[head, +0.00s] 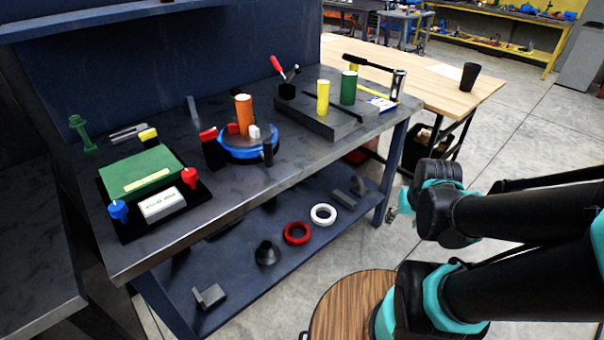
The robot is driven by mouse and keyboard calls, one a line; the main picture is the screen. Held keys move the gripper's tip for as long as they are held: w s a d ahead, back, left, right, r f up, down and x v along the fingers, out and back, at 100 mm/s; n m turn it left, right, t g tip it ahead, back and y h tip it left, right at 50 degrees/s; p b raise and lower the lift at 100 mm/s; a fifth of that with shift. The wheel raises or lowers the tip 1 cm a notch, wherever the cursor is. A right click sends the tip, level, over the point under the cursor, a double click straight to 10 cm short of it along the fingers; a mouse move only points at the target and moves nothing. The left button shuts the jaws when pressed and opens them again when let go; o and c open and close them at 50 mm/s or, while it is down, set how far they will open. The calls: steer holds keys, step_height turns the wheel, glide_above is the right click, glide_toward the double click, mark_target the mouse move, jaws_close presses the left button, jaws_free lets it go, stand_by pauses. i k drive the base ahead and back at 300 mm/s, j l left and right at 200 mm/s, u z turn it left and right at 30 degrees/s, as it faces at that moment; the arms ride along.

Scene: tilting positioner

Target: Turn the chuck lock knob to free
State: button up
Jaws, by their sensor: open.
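The positioner stands near the middle of the dark workbench, with a blue round table (249,153) and an orange cylinder (243,112) upright among small red and white jaws. A short black upright piece (268,154) is at its front right. A black block with a red top (211,147) stands at its left. I cannot tell which piece is the chuck lock knob, nor read its setting. My arm (500,215) is at the right, well apart from the positioner. My gripper cannot be made out in this view.
A green box (142,174) on a black tray, with red (190,178) and blue (118,210) knobs, is left. A dark plate (318,121) bears yellow and green cylinders. Red (297,233) and white (323,214) rings lie on the lower shelf.

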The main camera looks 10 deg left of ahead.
mark_target(209, 135)
steer(key=u, duration=1.4)
